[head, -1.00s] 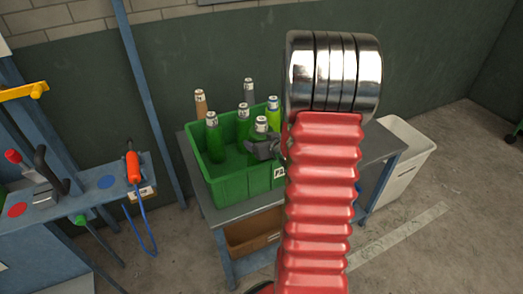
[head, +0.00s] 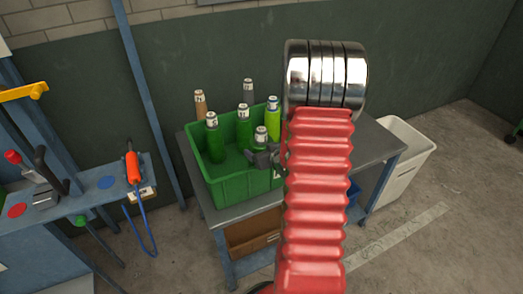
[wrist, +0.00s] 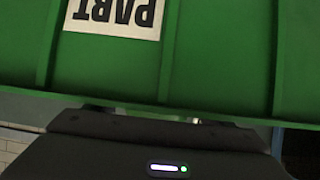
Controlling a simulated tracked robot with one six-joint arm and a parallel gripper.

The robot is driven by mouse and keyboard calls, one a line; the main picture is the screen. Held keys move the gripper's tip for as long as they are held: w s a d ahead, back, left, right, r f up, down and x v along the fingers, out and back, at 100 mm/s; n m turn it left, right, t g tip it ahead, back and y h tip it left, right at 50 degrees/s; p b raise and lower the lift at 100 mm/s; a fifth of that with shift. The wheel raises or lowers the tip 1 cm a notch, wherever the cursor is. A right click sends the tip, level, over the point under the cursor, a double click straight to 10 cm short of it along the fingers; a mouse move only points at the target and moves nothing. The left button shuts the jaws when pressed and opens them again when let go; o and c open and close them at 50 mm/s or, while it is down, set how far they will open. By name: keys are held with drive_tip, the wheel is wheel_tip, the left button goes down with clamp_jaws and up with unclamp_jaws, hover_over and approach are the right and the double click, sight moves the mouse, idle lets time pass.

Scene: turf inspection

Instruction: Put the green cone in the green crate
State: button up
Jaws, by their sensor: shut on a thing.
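The green crate (head: 240,185) stands on a grey table in the head view. Its wall fills the top of the wrist view (wrist: 210,60), with an upside-down PART label. My gripper (head: 264,157) is at the crate's front right part, shut on a green cone (head: 261,138) with a pale labelled top, which stands about upright. The cone's lower part is hidden by the gripper, and I cannot tell whether it touches the crate floor. In the wrist view my gripper's dark body shows at the bottom; its fingertips and the cone are hidden.
Other green cones (head: 213,140) (head: 243,128) stand inside the crate, with tan (head: 200,105), grey (head: 249,93) and lime (head: 273,120) ones at its back. My red arm hides part of the table (head: 375,145). A brown box (head: 252,232) is below; a white bin (head: 405,160) stands right.

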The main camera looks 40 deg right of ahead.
drive_tip(key=shift+r, duration=0.1)
drive_tip(key=o, duration=1.6)
drive_tip(key=shift+v, duration=6.05)
drive_tip(key=shift+d, duration=0.1)
